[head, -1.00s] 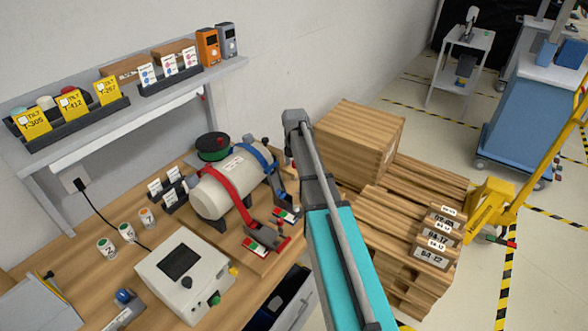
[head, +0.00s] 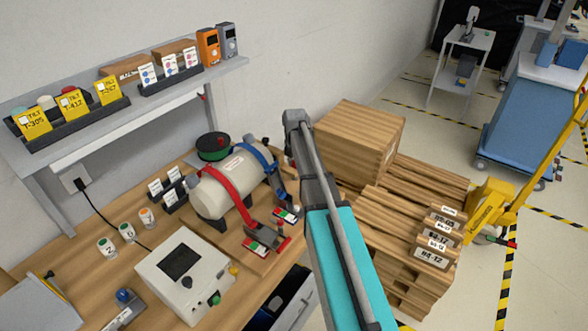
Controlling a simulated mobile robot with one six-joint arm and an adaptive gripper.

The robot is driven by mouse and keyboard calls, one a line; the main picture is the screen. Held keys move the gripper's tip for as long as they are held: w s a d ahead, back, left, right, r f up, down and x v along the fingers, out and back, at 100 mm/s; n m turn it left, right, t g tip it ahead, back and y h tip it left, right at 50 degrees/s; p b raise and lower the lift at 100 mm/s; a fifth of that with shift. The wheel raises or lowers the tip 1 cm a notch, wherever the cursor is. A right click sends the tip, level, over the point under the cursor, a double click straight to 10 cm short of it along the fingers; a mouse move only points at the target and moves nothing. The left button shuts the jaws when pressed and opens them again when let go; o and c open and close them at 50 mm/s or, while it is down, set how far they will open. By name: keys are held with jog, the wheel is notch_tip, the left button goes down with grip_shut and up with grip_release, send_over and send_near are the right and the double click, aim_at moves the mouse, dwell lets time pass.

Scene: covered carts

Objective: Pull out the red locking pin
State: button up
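I cannot single out a red locking pin. A white cylindrical tank (head: 212,196) lies on the wooden bench, held by a red strap (head: 234,185) and a blue strap (head: 263,160). At the front end of the red strap is a red buckle (head: 279,240) with a dark part beside it. A red-and-green tag (head: 256,248) lies by it, and a similar tag (head: 286,214) lies near the blue strap. My teal and dark grey arm rises in front, right of the tank. Its gripper fingers do not show; the arm hides part of the bench edge.
A green spool (head: 213,147) is behind the tank. A wooden crate (head: 362,140) and a pallet stack (head: 400,225) stand right of my arm. A shelf (head: 150,108) hangs above.

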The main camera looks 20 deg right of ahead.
grip_shut()
jog(key=shift+r+p, duration=0.3)
jog(key=shift+r+p, duration=2.55)
jog(key=shift+p, duration=0.05)
jog(key=shift+r, duration=0.25)
